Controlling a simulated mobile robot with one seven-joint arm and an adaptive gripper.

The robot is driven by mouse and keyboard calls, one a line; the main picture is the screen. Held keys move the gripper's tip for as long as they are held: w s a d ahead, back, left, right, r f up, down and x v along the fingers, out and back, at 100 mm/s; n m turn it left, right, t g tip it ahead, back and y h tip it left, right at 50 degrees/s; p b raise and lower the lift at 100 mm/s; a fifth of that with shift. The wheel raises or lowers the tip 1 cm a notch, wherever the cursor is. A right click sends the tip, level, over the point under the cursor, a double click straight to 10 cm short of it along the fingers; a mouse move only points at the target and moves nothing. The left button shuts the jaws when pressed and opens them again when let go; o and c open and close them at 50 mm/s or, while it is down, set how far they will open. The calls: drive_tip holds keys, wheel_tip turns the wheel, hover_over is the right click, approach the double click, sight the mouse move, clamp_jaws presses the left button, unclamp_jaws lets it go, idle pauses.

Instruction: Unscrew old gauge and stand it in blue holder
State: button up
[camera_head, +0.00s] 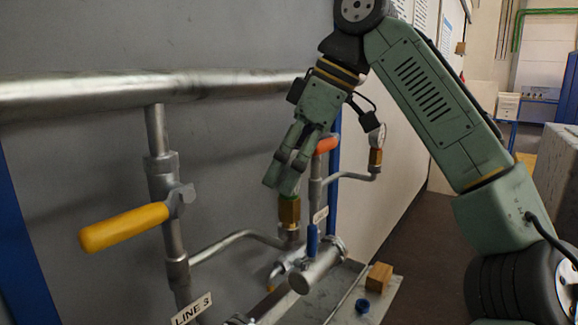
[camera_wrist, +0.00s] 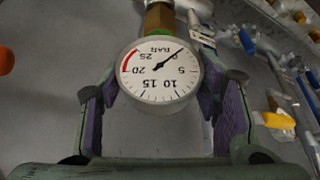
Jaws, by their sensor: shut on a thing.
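My gripper (camera_head: 287,178) points down and is shut on the old gauge, which its fingers mostly hide in the head view. In the wrist view the gauge (camera_wrist: 160,72) sits between the two padded fingers, its white dial upside down and the needle near 0. Its brass fitting (camera_head: 289,211) shows below my fingertips, above a silver pipe end; I cannot tell whether the threads are engaged. A small blue round piece (camera_head: 362,305), likely the blue holder, sits on the light plate at lower right. Nothing visible stands in it.
A second gauge (camera_head: 378,136) on a brass fitting stands on a bent pipe to the right. An orange handle (camera_head: 327,144) is close beside my gripper. A yellow lever (camera_head: 124,226) juts out at left. A wooden block (camera_head: 379,277) stands next to the blue piece.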

drive_tip(key=shift+r+p, duration=0.95)
drive_tip(key=shift+r, duration=0.2)
drive_tip(key=shift+r, duration=1.95)
